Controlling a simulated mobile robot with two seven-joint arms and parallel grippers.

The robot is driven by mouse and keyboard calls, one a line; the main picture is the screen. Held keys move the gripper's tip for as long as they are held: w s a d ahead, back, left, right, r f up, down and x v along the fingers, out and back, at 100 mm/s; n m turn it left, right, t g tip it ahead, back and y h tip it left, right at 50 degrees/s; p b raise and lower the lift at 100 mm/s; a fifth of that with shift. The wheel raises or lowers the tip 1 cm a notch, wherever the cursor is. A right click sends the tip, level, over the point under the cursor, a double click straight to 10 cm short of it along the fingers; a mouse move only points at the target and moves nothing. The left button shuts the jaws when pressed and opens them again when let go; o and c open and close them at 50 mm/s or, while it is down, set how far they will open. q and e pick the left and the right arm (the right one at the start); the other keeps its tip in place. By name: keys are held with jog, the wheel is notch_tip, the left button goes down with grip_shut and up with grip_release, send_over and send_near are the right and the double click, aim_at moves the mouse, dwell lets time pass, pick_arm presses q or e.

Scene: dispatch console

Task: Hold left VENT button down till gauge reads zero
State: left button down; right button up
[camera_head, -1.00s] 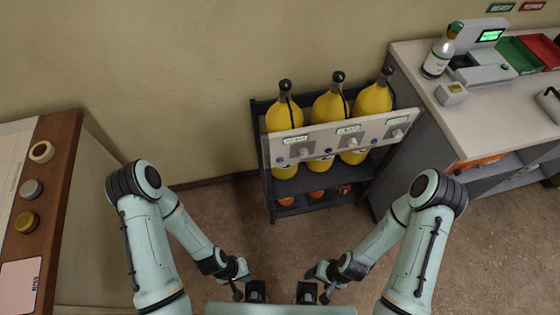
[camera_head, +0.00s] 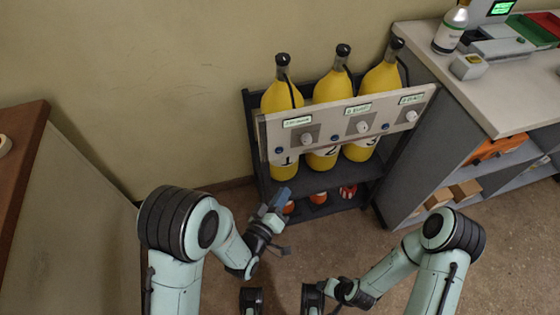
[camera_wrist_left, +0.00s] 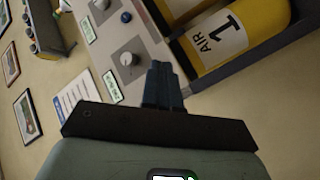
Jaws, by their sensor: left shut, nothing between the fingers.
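A pale panel (camera_head: 348,118) crosses the front of a dark rack with three yellow cylinders. Along it are white knobs and small blue buttons. The leftmost blue button (camera_head: 279,150) sits beside the left knob (camera_head: 307,138); its lettering is unreadable. My left gripper (camera_head: 282,194) is shut and empty, below and in front of the panel's left end, apart from it. In the left wrist view its fingers (camera_wrist_left: 161,80) point at the panel and seem to cover the left button, while that knob (camera_wrist_left: 126,59) shows beside them. My right gripper (camera_head: 340,293) is low; its jaws are unclear. No gauge reading is legible.
The left cylinder (camera_wrist_left: 222,38) reads "AIR 1" in the left wrist view. A grey counter (camera_head: 490,80) stands right of the rack with a bottle (camera_head: 452,27) on it. A brown-topped cabinet (camera_head: 20,160) is at left. Floor between is clear.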

aim_at(279, 151)
pick_arm(q)
jog(key=d+r+h, duration=0.1)
jog(key=d+r+t+b, duration=0.1)
jog(key=r, duration=0.1)
jog(key=shift+r+h, duration=0.15)
jog(key=shift+h, duration=0.25)
pick_arm(e)
jog(key=shift+w+d+f, duration=0.15)
jog(key=shift+w+f, duration=0.25)
jog(key=shift+f, duration=0.4)
pick_arm(q)
jog(key=w+a, duration=0.2)
jog(key=w, duration=0.6)
jog(key=shift+w+a, duration=0.15)
jog(key=shift+a, duration=0.2)
pick_arm(e)
jog(key=shift+w+d+f+t, duration=0.1)
jog(key=shift+w+f+t, duration=0.05)
jog(key=shift+t, duration=0.15)
pick_arm(q)
jog(key=shift+w, duration=0.1)
pick_arm(e)
jog(key=shift+f, duration=0.1)
dwell(0.4)
